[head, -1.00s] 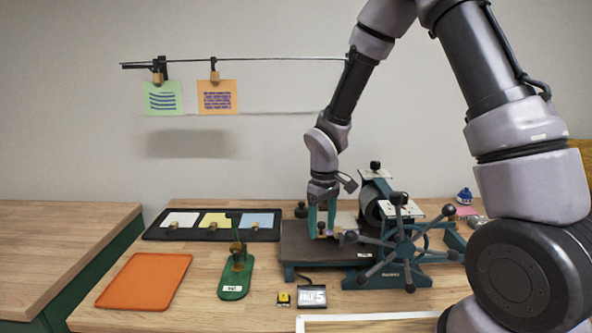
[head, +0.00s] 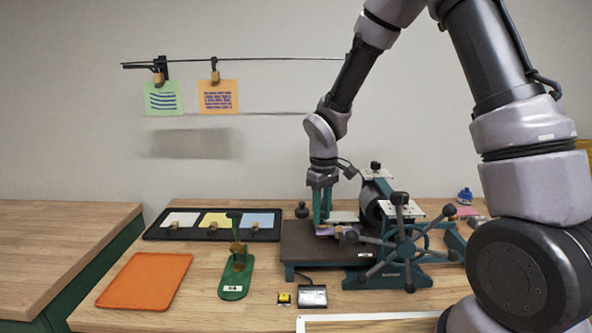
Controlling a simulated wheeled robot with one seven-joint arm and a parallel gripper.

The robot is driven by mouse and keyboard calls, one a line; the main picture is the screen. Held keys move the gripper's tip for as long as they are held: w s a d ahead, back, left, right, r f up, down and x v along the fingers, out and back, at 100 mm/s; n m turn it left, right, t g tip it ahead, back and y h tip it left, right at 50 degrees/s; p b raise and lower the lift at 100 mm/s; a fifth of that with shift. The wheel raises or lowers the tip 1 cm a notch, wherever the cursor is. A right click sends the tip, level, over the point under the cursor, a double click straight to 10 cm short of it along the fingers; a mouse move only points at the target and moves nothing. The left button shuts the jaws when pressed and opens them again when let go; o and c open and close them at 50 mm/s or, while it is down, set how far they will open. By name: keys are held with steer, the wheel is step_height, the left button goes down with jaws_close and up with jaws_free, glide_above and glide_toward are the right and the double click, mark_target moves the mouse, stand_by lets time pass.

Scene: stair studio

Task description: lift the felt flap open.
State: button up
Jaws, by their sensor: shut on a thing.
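The felt flap (head: 345,216) shows as a small pale grey-green sheet on the dark press bed (head: 302,240), between my gripper and the press roller. My gripper (head: 322,221) points down at the flap's left edge and is shut on it. The grip itself is small in the picture. A purple piece (head: 332,231) shows on the bed just below and in front of the flap. The flap's far side is partly hidden by the press.
The press's spoked wheel (head: 402,243) stands close at the right of the bed. A black tray (head: 160,232) with coloured cards, a green stand (head: 234,284) and an orange mat (head: 145,281) lie left. Cards hang from a rail (head: 270,60) above.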

steer(key=shift+w+d+r, duration=0.1)
steer(key=shift+w+r, duration=0.7)
steer(key=shift+r, duration=0.25)
steer(key=shift+w+r, duration=1.3)
steer(key=shift+w, duration=0.1)
steer(key=shift+w+r, duration=0.4)
steer(key=shift+w, duration=0.45)
steer(key=shift+w+r, duration=0.4)
steer(key=shift+w, duration=0.45)
steer(key=shift+w+r, duration=0.15)
steer(key=shift+w, duration=0.7)
steer(key=shift+w+r, duration=0.1)
steer(key=shift+w, duration=0.75)
steer(key=o, duration=1.3)
steer(key=shift+r, duration=4)
steer(key=shift+s+r, duration=0.1)
